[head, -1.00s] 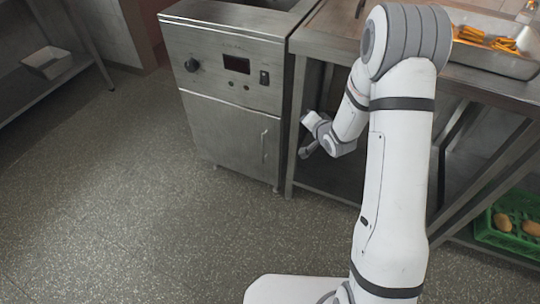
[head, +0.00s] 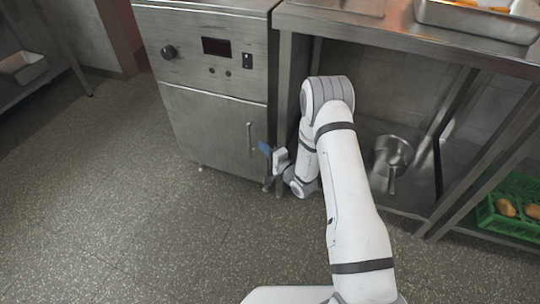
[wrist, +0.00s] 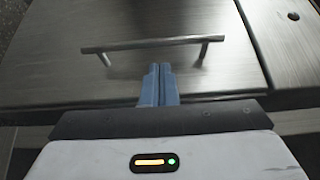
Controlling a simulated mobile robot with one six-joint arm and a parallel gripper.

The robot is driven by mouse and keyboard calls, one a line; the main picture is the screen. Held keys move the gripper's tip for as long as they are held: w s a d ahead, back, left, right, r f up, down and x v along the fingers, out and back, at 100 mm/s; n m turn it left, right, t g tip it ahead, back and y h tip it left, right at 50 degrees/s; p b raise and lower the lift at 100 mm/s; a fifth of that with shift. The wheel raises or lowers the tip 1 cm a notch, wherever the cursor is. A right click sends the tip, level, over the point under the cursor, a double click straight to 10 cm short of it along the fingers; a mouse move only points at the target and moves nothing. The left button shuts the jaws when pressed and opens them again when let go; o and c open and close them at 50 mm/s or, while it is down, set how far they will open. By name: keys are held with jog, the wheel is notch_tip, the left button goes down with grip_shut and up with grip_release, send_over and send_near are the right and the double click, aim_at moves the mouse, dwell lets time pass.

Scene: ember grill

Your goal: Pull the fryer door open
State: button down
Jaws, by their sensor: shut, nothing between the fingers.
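The steel fryer (head: 205,75) stands at the upper left of the head view, its lower door (head: 205,125) closed. A vertical bar handle (head: 250,136) is on the door's right side. In the wrist view the handle (wrist: 150,44) runs across the door (wrist: 60,70), just beyond my fingertips. My gripper (head: 265,148) is beside the handle's lower end in the head view. Its blue fingers (wrist: 158,68) are together and empty in the wrist view. The tips look apart from the bar, though the exact gap is hard to tell.
A steel table (head: 400,32) adjoins the fryer on the right, its leg (head: 288,85) close to my wrist. A pot (head: 390,155) sits on its lower shelf. A green crate (head: 512,222) is at right. Floor (head: 110,210) is clear at left.

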jog(key=shift+b+x, duration=0.4)
jog(key=shift+x, duration=1.75)
